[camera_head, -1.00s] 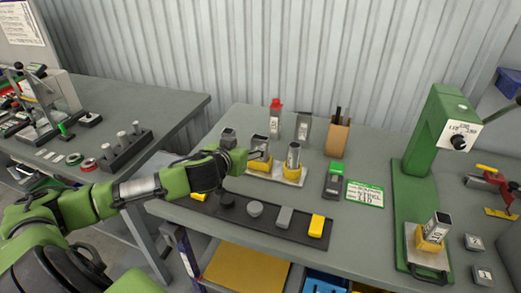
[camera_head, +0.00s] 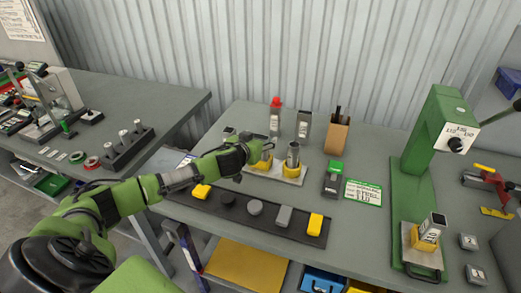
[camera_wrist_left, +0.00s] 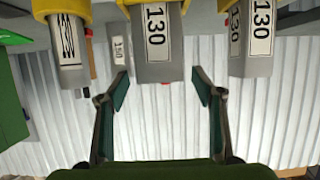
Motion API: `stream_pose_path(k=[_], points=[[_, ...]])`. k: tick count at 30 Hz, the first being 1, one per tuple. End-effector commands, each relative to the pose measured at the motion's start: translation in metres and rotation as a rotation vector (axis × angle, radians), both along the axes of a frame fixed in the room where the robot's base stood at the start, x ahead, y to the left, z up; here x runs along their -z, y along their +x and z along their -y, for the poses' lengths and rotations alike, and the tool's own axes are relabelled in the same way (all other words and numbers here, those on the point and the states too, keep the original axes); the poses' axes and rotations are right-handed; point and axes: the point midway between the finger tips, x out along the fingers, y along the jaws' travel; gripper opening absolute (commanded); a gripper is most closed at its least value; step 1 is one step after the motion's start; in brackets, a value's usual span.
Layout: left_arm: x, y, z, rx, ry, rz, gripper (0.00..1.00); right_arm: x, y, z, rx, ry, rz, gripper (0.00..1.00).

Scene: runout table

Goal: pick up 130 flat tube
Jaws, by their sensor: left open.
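In the left wrist view a grey tube labelled 130 (camera_wrist_left: 158,68) stands in a yellow holder (camera_wrist_left: 152,3), its free end pointing down in the picture. My left gripper (camera_wrist_left: 160,88) is open, one finger to each side of that end and not visibly touching it. A second tube labelled 130 (camera_wrist_left: 250,65) is at the right, and one with a striped label (camera_wrist_left: 68,55) at the left. In the head view my left gripper (camera_head: 257,148) is at the left tube in the yellow holders, largely covering it; another tube (camera_head: 293,152) stands just right. My right gripper is not in view.
A red-capped bottle (camera_head: 275,114) and a grey holder (camera_head: 304,122) stand behind. A black strip (camera_head: 270,228) with several knobs and blocks lies in front.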

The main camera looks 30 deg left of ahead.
Motion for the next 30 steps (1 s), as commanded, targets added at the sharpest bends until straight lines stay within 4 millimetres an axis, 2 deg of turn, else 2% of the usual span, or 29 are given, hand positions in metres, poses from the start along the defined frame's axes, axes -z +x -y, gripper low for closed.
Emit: stream_pose_path(k=[6,7,12,13,14,23,26,30], points=[[0.001,0.001,0.0,0.0,0.0,-0.001,0.61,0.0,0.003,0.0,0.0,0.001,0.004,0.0],[0.001,0.001,0.0,0.0,0.0,-0.001,0.58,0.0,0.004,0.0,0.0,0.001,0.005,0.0],[0.001,0.001,0.0,0.0,0.0,-0.001,0.14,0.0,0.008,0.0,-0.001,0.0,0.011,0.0],[0.001,0.001,0.0,0.0,0.0,-0.001,0.07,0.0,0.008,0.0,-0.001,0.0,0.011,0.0],[0.001,0.001,0.0,0.0,0.0,-0.001,0.03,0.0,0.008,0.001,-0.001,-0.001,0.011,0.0],[-0.005,0.001,-0.001,-0.001,-0.001,0.003,0.03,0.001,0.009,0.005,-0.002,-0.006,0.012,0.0],[-0.02,0.002,-0.001,-0.001,0.0,0.006,0.03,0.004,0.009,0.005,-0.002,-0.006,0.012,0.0],[-0.048,0.001,-0.001,0.0,-0.001,0.007,0.03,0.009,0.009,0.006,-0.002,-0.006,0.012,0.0]])
